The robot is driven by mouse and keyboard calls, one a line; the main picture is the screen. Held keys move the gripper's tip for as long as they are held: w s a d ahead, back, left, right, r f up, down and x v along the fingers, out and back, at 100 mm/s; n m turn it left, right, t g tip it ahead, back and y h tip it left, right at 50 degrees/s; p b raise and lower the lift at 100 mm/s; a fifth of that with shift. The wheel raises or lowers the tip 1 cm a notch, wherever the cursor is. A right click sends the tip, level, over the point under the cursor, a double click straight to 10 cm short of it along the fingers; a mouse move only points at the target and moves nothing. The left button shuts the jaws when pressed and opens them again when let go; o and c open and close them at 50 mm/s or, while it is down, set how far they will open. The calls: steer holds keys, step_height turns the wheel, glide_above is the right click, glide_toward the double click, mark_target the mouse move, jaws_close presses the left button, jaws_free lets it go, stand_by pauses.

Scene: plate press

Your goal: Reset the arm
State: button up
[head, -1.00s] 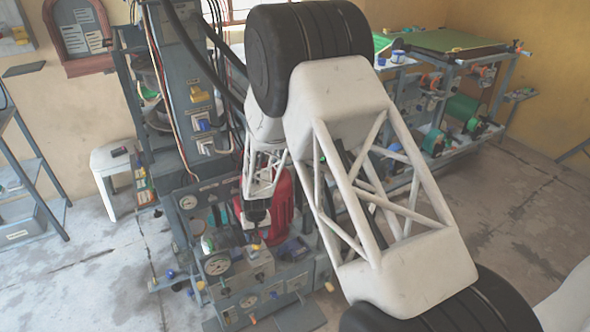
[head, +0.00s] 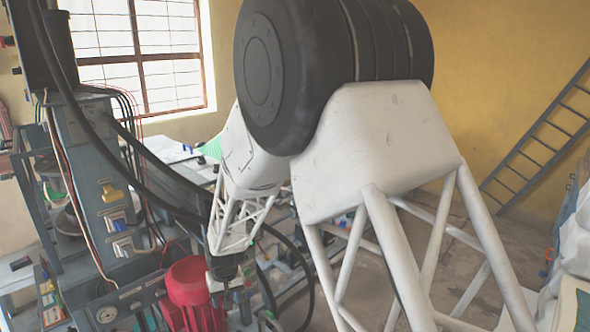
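My arm, with white lattice links and black joints, fills the middle of the head view. My gripper (head: 233,296) hangs at the end of the far link, pointing down, beside the red motor on the press. It is small and dark, and its fingers are hard to make out. I cannot tell whether it is open or holds anything. The lower part of the press is cut off by the frame's bottom edge.
The grey press column (head: 95,170) with switches and cables stands at left. The red motor (head: 193,296) is close to my gripper. Black hoses (head: 165,178) run behind my arm. A ladder (head: 540,135) leans on the right wall. Open floor shows at right.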

steer(key=s+d+r+m, duration=0.1)
steer(key=s+d+r, duration=0.3)
steer(key=d+r, duration=0.35)
steer(key=s+d+r+m+t, duration=0.1)
steer(key=s+d+r, duration=0.2)
steer(key=d+r, duration=0.4)
steer(key=s+d+r+m, duration=0.1)
steer(key=s+d+r, duration=0.4)
steer(key=d, duration=0.4)
steer(key=s+d+r+m, duration=0.1)
steer(key=s+d+r, duration=0.2)
steer(key=s+d, duration=0.4)
steer(key=s+d+r+m+t+h, duration=0.1)
steer(key=s+d+r, duration=0.3)
steer(key=s+d, duration=0.4)
steer(key=s, duration=0.6)
steer(key=shift+s+r+m, duration=0.15)
steer(key=shift+r+m, duration=0.05)
steer(key=shift+m, duration=0.1)
steer(key=shift+d, duration=0.1)
